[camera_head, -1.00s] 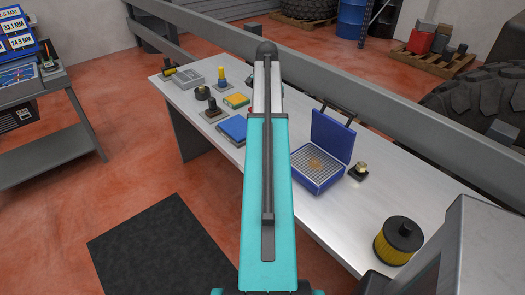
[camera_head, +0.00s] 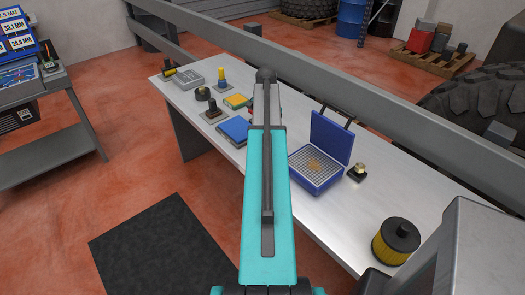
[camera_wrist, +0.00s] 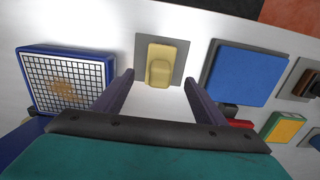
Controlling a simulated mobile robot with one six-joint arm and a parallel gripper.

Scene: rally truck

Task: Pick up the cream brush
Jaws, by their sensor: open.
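The cream brush (camera_wrist: 161,66), a pale yellow block with a raised grip, lies on a grey square plate (camera_wrist: 141,77) in the wrist view. My gripper (camera_wrist: 159,80) is open, with one dark finger to the left and one to the right of the brush's lower end. In the head view my arm hides the brush and my gripper.
An open blue case (camera_head: 317,168) with a white grid, at left in the wrist view (camera_wrist: 67,82), and a blue pad (camera_head: 234,129), at right there (camera_wrist: 238,74), flank the brush on the table (camera_head: 354,206). A yellow-black filter (camera_head: 396,241) stands at the near right.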

